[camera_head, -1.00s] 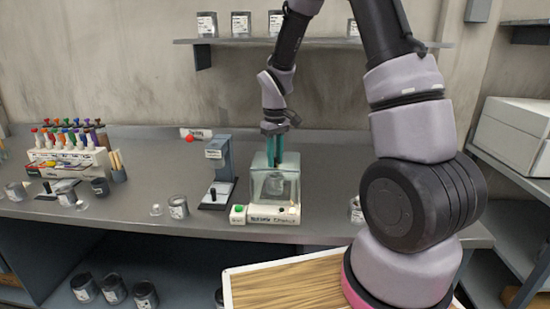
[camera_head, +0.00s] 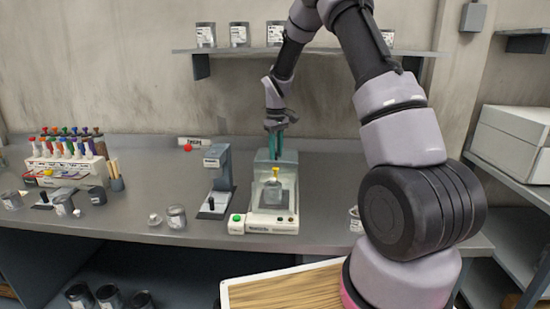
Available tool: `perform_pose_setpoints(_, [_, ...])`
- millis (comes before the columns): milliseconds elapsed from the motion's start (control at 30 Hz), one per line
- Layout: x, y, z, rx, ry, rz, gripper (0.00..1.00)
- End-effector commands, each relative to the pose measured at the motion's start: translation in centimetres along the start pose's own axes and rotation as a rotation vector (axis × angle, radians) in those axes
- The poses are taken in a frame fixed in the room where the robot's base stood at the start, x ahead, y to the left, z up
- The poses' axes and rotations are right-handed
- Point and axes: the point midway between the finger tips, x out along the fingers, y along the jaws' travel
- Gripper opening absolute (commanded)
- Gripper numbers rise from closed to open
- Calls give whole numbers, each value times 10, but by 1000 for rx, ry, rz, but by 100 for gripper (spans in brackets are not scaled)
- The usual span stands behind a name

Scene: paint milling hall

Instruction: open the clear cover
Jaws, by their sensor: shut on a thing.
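The clear cover (camera_head: 262,157) belongs to the small white machine (camera_head: 262,228) at the middle of the bench. It looks raised and tipped back, standing at the machine's rear, though its clear edges are hard to make out. Inside the machine stands a grey can (camera_head: 274,195) with a yellow-topped piece above it, now in plainer view. My gripper (camera_head: 276,155) reaches down from above and behind, its teal fingers shut on the cover's upper edge. The exact contact is too small to see.
A grey stand device (camera_head: 218,182) is close left of the machine. A labelled can (camera_head: 176,217) and a rack of coloured bottles (camera_head: 65,160) are farther left. A shelf with cans (camera_head: 300,50) hangs above.

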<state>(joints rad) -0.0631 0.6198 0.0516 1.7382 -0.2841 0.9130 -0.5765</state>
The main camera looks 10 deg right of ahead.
Motion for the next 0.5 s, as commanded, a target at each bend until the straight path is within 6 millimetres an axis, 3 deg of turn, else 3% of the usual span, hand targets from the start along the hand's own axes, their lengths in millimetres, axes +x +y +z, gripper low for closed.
perform_pose_setpoints(300, [-1, 0, -2, -1, 0, -1, 0])
perform_pose_setpoints(333, [-1, 0, -2, -1, 0, -1, 40])
perform_pose_setpoints(367, [-1, 0, -2, -1, 0, -1, 52])
perform_pose_setpoints(400, [-1, 0, -2, 0, 0, -1, 59])
perform_pose_setpoints(500, [0, 0, -1, 0, 0, -1, 59])
